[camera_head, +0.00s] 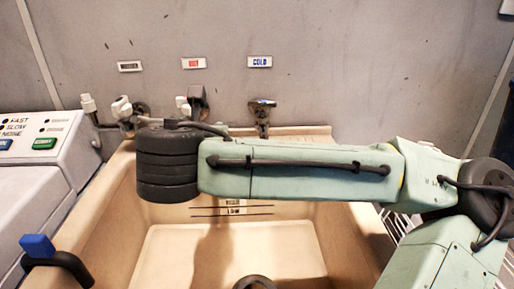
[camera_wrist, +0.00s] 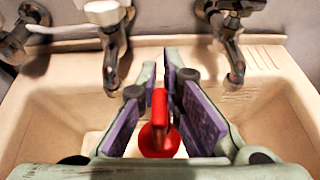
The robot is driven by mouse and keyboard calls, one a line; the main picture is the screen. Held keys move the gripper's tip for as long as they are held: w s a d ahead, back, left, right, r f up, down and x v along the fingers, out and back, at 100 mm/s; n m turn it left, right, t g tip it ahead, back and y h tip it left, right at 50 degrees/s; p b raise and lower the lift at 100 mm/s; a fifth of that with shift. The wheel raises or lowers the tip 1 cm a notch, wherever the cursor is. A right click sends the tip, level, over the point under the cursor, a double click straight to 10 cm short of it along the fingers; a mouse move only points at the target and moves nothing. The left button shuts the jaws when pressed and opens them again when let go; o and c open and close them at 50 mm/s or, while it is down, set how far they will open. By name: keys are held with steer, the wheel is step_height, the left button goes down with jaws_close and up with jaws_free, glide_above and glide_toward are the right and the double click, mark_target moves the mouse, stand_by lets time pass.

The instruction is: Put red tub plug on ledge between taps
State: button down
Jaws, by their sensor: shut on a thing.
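The red tub plug (camera_wrist: 159,140) shows in the wrist view, its upright grip held between the purple pads of my gripper (camera_wrist: 160,98). My gripper is shut on it, above the tub's back part. The pale back ledge (camera_wrist: 188,52) runs beyond the fingers, between a white-handled tap (camera_wrist: 110,45) on the left and a metal tap (camera_wrist: 232,48) on the right. In the head view the metal tap (camera_head: 263,112) stands under the COLD label. My arm hides the plug, my gripper and much of the ledge there.
The beige tub (camera_head: 330,235) is open below my arm, with a dark drain ring (camera_head: 255,282) at its bottom. A washing machine (camera_head: 45,150) stands at the left. Another tap fitting (camera_wrist: 28,28) is at the wrist view's upper left. The grey wall (camera_head: 380,70) is close behind.

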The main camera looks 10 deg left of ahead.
steer(key=shift+n+y, duration=0.4)
steer(key=shift+n, duration=0.1)
steer(key=w, duration=0.5)
steer(key=w+a+p, duration=0.1)
steer(key=w, duration=0.4)
steer(key=w+p, duration=0.1)
steer(key=w, duration=0.4)
steer(key=shift+a+r, duration=0.4)
steer(key=shift+w+f, duration=0.1)
steer(key=shift+w, duration=0.15)
step_height(320, 180, down, 3)
steer(key=shift+f+p, duration=0.2)
steer(key=shift+p, duration=0.25)
steer(key=c, duration=2.2)
jaws_free()
steer(key=shift+f, duration=0.15)
steer(key=shift+c, duration=0.2)
steer(key=o, duration=0.5)
